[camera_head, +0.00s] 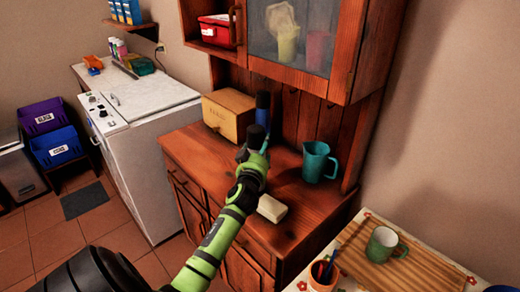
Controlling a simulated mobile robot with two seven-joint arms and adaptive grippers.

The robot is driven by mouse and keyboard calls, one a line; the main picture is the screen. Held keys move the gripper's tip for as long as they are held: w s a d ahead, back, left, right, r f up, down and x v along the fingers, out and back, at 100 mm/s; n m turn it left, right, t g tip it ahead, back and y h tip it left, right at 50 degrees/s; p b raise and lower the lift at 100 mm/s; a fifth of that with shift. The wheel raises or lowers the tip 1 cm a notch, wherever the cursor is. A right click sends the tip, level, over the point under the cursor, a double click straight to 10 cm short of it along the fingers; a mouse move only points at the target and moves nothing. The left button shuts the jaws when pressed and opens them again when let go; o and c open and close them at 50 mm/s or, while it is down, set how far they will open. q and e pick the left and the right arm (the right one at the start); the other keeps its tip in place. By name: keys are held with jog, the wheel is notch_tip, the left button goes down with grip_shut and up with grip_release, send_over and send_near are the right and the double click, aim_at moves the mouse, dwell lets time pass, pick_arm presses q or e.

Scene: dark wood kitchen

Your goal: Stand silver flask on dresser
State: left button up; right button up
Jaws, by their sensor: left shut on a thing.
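My left gripper (254,154) reaches over the dresser top (290,228) and is shut on a dark cylindrical thing (257,136). Most of that thing is hidden by the gripper, and its height above the wood is hard to tell. I cannot tell whether it is the silver flask, as no plainly silver surface shows. A dark blue bottle-like thing (262,108) shows just behind it, beside the wooden box. My right gripper is out of view.
On the dresser are a wooden box (229,114), a teal jug (316,162) and a pale block (272,208). The upper cabinet (299,50) overhangs the back. A table with a green mug (382,244) stands at lower right. A white appliance (150,106) is left.

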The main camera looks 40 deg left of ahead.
pick_arm(q)
jog(key=shift+f, duration=0.1)
jog(key=o, duration=1.3)
jog(key=shift+f, duration=0.2)
jog(key=o, duration=0.4)
jog(key=shift+r, duration=0.1)
jog(key=shift+r, duration=0.15)
jog(key=shift+b+v, duration=0.95)
jog(key=shift+v, duration=5.15)
